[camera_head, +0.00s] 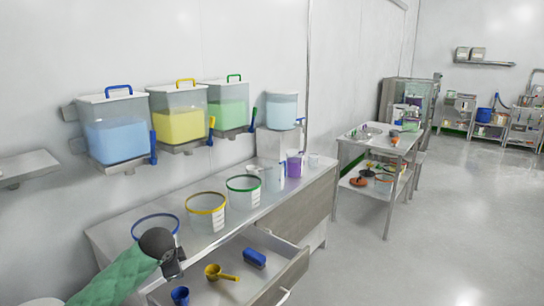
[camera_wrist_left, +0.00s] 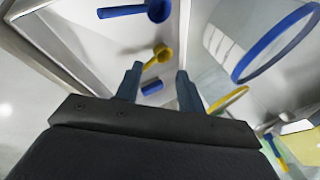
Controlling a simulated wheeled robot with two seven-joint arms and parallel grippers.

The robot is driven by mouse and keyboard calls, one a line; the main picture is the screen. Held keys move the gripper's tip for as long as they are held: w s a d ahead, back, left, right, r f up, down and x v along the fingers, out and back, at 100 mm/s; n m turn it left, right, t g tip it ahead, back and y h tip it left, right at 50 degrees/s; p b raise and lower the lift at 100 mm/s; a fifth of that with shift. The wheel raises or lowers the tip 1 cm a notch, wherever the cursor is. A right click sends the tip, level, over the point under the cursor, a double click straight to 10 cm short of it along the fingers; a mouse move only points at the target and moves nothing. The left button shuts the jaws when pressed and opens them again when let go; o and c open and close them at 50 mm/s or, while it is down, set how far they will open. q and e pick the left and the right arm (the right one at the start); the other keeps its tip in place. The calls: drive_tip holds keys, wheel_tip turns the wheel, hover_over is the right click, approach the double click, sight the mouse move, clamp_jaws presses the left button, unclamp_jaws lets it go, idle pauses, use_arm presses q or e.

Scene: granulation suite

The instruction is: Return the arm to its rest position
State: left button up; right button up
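My left arm (camera_head: 115,277), in a green sleeve, reaches in from the lower left in the head view. My left gripper (camera_head: 178,268) is by the counter's front edge, in front of the blue-rimmed bucket (camera_head: 157,222) and beside the open drawer. In the left wrist view, the two fingers of my left gripper (camera_wrist_left: 158,72) stand apart with nothing held between them. My right gripper is not in view.
Yellow-rimmed (camera_head: 206,216) and green-rimmed (camera_head: 243,195) buckets stand on the counter (camera_head: 120,228). Bins hang above. Floor (camera_head: 425,240) at right is clear.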

use_arm(q)
drive_tip(key=s+d+f+n+t, duration=0.1)
drive_tip(key=s+d+f+n, duration=0.1)
drive_tip(key=s+d+n, duration=0.25)
drive_tip(key=s+d+f+n, duration=0.3)
drive_tip(key=s, duration=0.3)
drive_tip(key=s+d+f+n+g, duration=0.1)
drive_tip(key=s+d+f+g, duration=0.1)
drive_tip(key=s+f, duration=0.5)
drive_tip(key=s+d+f+n+g+h, duration=0.1)
drive_tip(key=s+f, duration=0.6)
drive_tip(key=s, duration=0.9)
drive_tip(key=s+d+f+n+g, duration=0.1)
drive_tip(key=s+d+f+g, duration=0.1)
drive_tip(key=s+f, duration=0.5)
drive_tip(key=s+d, duration=0.1)
drive_tip(key=s, duration=0.3)
drive_tip(key=shift+s+f+g+h, duration=0.2)
drive_tip(key=shift+s+g+h, duration=0.05)
drive_tip(key=shift+g+h, duration=0.15)
drive_tip(key=shift+w, duration=0.1)
